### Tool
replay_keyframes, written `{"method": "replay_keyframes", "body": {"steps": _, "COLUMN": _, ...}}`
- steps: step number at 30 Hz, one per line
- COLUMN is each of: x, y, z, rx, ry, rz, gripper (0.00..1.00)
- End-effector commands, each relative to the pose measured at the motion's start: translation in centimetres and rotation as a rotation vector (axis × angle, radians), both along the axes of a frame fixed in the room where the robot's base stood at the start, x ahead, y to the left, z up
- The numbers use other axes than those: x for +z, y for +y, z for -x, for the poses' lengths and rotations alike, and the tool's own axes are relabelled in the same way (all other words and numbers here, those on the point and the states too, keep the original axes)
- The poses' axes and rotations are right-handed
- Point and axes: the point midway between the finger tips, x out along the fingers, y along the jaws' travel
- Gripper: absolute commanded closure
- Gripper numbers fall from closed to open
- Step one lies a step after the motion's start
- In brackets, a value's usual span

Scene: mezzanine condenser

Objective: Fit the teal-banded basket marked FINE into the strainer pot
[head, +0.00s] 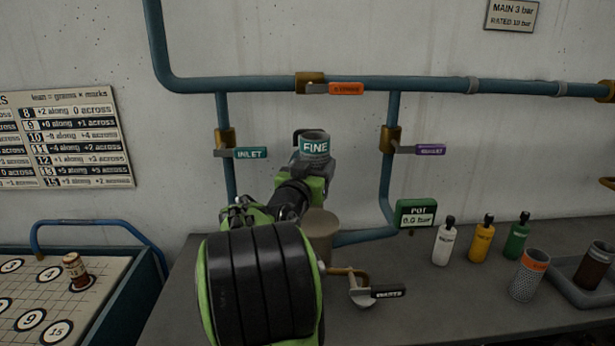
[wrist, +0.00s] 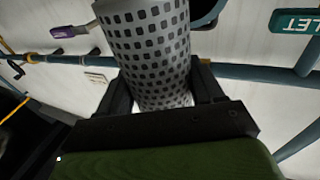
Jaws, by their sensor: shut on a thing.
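The FINE basket (head: 314,147) has a teal band at its top and is upright, raised in front of the wall. In the wrist view its grey perforated body (wrist: 155,55) is between the jaws. My gripper (head: 315,167) is shut on it; the wrist view shows the jaws (wrist: 163,88) on both sides. The strainer pot (head: 321,226) is a tan-grey cylinder on the bench, lower than the basket and partly hidden behind my arm. Its mouth and inside cannot be made out. A dark loop shows beside the basket's band.
An orange-banded basket (head: 526,278) stands right on the bench, near a tray (head: 570,292) holding a dark basket (head: 594,265). Several bottles (head: 481,240) stand behind. A drain valve (head: 362,292) is by the pot. Pipes with INLET (head: 250,153) and purple (head: 430,150) tags run close behind the gripper.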

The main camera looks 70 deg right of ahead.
Motion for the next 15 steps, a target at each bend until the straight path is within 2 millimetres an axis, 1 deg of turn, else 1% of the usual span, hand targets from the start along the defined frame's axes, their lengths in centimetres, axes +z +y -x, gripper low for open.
{"method": "replay_keyframes", "body": {"steps": 9, "x": -0.1, "y": 0.2, "z": 0.0, "rx": 0.004, "ry": -0.001, "rz": 0.004, "gripper": 0.73}}
{"method": "replay_keyframes", "body": {"steps": 15, "x": -2.3, "y": 0.1, "z": 0.0, "rx": 0.004, "ry": 0.000, "rz": 0.001, "gripper": 0.73}}
